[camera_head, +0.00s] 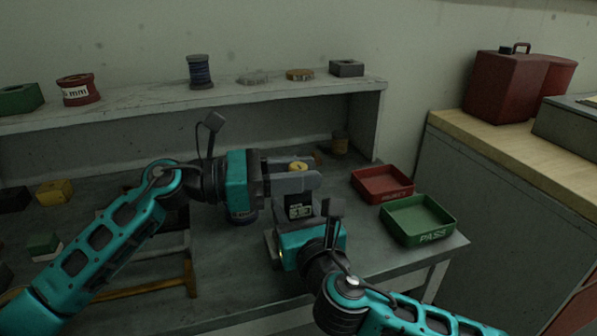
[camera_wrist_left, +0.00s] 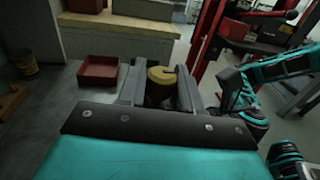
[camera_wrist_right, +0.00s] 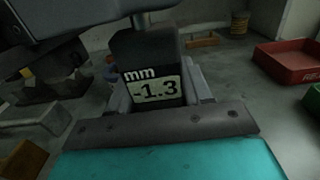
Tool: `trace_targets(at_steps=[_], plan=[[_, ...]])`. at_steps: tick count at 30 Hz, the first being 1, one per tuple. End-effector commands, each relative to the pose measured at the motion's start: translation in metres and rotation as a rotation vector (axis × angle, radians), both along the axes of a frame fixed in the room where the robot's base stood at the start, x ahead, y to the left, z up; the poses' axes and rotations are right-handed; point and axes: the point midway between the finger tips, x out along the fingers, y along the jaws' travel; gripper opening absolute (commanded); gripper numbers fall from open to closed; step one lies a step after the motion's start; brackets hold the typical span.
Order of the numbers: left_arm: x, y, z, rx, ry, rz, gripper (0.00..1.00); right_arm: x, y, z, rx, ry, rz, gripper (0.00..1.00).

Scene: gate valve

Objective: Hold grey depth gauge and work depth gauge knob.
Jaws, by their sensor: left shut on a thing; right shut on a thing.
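The depth gauge (camera_head: 298,208) stands over the bench with its dark body and small display. In the right wrist view the display (camera_wrist_right: 156,90) reads "mm" and "-1.3". My right gripper (camera_head: 303,218) is shut on the gauge body from the near side. The yellow depth gauge knob (camera_head: 298,166) shows at the top of the gauge, and also in the left wrist view (camera_wrist_left: 161,75). My left gripper (camera_head: 300,180) reaches in from the left, its fingers on both sides of the knob and shut on it. The gauge's lower end is hidden behind my right gripper.
A red REJECT tray (camera_head: 383,198) and a green PASS tray (camera_head: 393,228) lie to the right. The shelf (camera_head: 150,107) behind holds spools and small parts. A small round container (camera_head: 339,145) stands beneath it. Yellow, green and dark blocks lie at the left.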

Motion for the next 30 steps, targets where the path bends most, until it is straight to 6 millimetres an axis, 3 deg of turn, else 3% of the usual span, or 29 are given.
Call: trace_targets(at_steps=[30], plan=[[-0.0031,-0.0043,-0.0033,0.002,0.002,0.398,0.04,-0.0008,0.0007,-0.0008,-0.001,0.001,0.002,0.10]])
